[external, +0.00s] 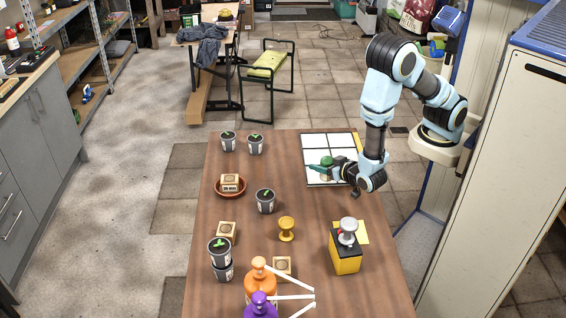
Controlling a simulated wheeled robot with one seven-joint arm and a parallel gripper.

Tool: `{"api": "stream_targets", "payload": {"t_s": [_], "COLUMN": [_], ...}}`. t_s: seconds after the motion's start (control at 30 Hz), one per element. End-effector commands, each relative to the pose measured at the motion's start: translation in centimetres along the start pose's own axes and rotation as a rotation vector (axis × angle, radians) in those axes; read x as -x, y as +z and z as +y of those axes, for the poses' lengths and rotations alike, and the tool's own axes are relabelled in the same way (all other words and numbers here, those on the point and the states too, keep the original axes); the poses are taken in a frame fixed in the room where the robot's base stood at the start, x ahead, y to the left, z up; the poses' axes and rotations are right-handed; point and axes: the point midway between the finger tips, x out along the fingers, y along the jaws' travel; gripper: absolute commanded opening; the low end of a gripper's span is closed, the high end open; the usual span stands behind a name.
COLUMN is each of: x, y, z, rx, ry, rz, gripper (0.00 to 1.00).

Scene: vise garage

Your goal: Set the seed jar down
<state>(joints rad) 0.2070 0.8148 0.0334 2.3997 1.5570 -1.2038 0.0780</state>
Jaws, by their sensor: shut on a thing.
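My gripper (337,171) is at the back right of the table, over or at the white four-panel board with dark edges (316,143). It is shut on a small green-topped thing (326,161), which I take to be the seed jar. My gripper and arm hide part of it, and its lower part looks pale. I cannot tell whether its base touches the board or hangs just above it.
The wooden table (300,199) also holds dark cups with green sprouts (265,199), a red-brown dish (230,188) with a wooden block, a yellow stamp (286,228), a yellow-black box (345,250), and orange (260,282) and purple (260,304) bottles in front. The table's middle has free room.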

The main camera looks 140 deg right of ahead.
Motion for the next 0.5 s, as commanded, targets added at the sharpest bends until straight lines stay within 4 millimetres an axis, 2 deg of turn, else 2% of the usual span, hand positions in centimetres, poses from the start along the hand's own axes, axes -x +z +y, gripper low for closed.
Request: {"api": "stream_targets", "payload": {"t_s": [0.13, 0.37, 0.5], "x": [-0.9, -1.5, -2.1], "y": [2.0, 3.5, 5.1], "z": [0.0, -0.1, 0.0], "rx": [0.005, 0.002, 0.003], "ry": [0.001, 0.000, 0.000], "rz": [0.000, -0.001, -0.001], "gripper": [0.00, 0.00, 0.00]}}
